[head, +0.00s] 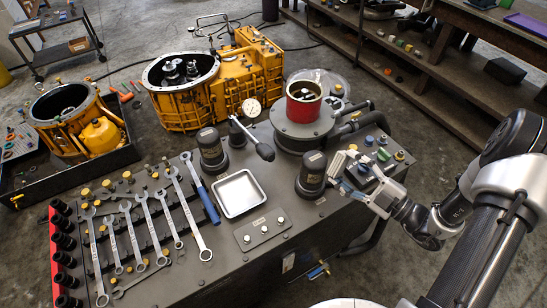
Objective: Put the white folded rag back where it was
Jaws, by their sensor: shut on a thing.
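The white folded rag (341,163) shows as a small pale patch at the right end of the grey workbench, beside a black cylinder. My gripper (349,176) reaches in from the right and is shut on the rag. The fingers partly hide the rag, and they are too small in this view to tell its full shape or whether it touches the bench top.
The black cylinder (312,176) stands just left of my gripper. A red-lined round housing (303,108) is behind it, and several coloured caps (383,154) are to the right. A metal tray (239,194) and several wrenches (140,230) lie farther left.

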